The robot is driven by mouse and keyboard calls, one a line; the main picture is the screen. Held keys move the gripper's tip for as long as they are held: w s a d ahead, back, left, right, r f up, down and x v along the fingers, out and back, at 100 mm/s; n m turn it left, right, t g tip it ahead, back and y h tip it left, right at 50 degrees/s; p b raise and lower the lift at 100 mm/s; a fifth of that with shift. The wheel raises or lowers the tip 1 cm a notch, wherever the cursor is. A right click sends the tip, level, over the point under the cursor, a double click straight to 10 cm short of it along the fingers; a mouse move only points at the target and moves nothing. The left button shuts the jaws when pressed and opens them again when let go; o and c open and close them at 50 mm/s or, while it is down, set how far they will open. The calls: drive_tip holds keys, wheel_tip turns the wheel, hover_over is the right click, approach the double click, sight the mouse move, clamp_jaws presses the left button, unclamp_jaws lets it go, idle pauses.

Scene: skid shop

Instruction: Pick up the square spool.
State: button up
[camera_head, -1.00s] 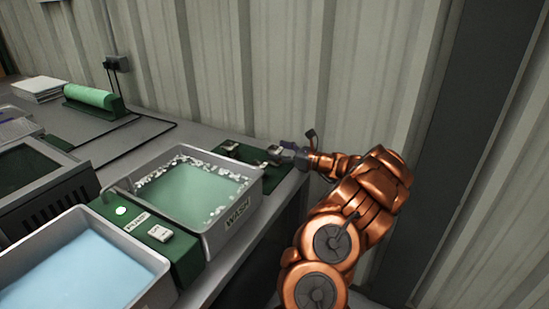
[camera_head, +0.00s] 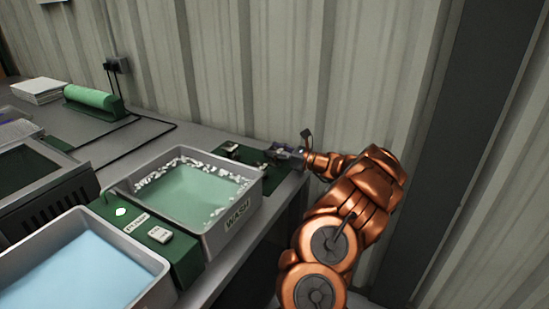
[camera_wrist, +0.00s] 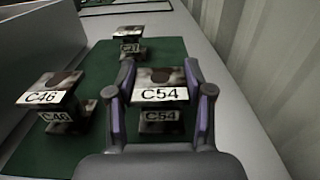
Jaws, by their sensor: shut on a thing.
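The spool marked C54 (camera_wrist: 160,95) stands upright between the fingers of my gripper (camera_wrist: 159,74) in the wrist view. It has square dark metal flanges with white labels and a dark round spot on top. My gripper is shut on it, one finger at each side. I cannot tell whether its base touches the green mat (camera_wrist: 95,55). A similar spool marked C46 (camera_wrist: 52,97) stands to its left, apart from the gripper. Another spool (camera_wrist: 129,42) stands farther back. In the head view my gripper (camera_head: 284,154) is over the green mat's right end and largely hides the held spool.
The wash tray (camera_head: 236,219), with pale green liquid and foam, stands left of the mat. A blue-liquid tray (camera_head: 150,262) is nearer. The corrugated wall (camera_head: 300,75) rises close behind the bench. A grey bench strip (camera_wrist: 232,125) right of the mat is clear.

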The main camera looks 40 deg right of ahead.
sight(274, 150)
drive_tip(key=shift+c, duration=1.1)
wheel_tip(274, 150, up, 10)
drive_tip(key=shift+p, duration=0.7)
